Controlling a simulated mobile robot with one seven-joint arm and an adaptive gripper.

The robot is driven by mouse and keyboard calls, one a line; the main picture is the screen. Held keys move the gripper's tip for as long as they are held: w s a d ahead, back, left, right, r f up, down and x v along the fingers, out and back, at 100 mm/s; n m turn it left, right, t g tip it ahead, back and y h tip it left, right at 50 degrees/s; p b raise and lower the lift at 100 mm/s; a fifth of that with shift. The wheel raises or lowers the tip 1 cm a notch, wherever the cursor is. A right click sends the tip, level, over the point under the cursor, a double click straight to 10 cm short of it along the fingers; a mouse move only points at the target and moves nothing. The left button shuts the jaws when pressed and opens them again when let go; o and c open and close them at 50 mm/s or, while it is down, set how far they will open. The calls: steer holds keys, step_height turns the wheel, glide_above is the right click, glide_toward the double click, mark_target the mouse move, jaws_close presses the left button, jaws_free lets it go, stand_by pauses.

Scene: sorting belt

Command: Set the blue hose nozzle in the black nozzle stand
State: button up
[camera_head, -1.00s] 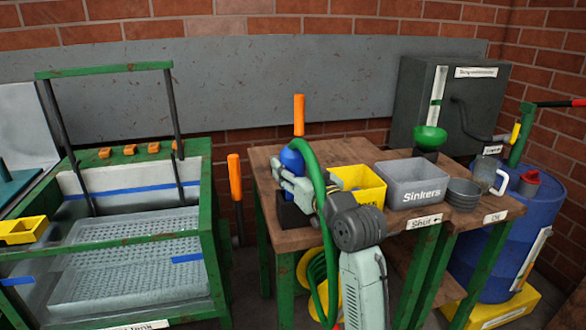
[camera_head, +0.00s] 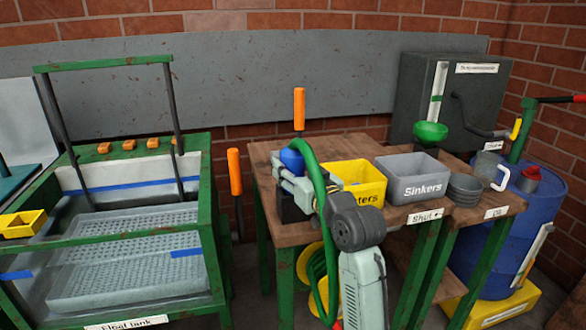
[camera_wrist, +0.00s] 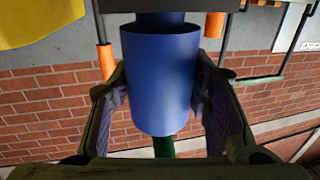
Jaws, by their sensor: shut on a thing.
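The blue hose nozzle (camera_head: 291,160) is upright above the black nozzle stand (camera_head: 292,208) on the left part of the wooden table, with the green hose (camera_head: 318,170) leaving its top. My gripper (camera_head: 293,184) is shut around the nozzle. In the wrist view, the wide blue nozzle body (camera_wrist: 160,80) lies between both fingers, and its narrower end reaches the top edge, beside a dark surface that looks like the stand. My gripper hides much of the stand, so I cannot tell how far the nozzle is in it.
A yellow bin (camera_head: 372,190) and a grey Sinkers bin (camera_head: 405,186) stand right of my gripper. A float tank (camera_head: 206,215) with a green frame is at the left. An orange handle (camera_head: 299,105) rises behind the table. Grey cups (camera_head: 465,188) sit further right.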

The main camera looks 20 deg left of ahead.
steer(key=shift+f+b, duration=0.45)
steer(key=shift+f, duration=0.1)
stand_by(0.4)
steer(key=o, duration=1)
steer(key=shift+o, duration=0.2)
steer(key=v, duration=1.2)
steer(key=shift+s, duration=0.1)
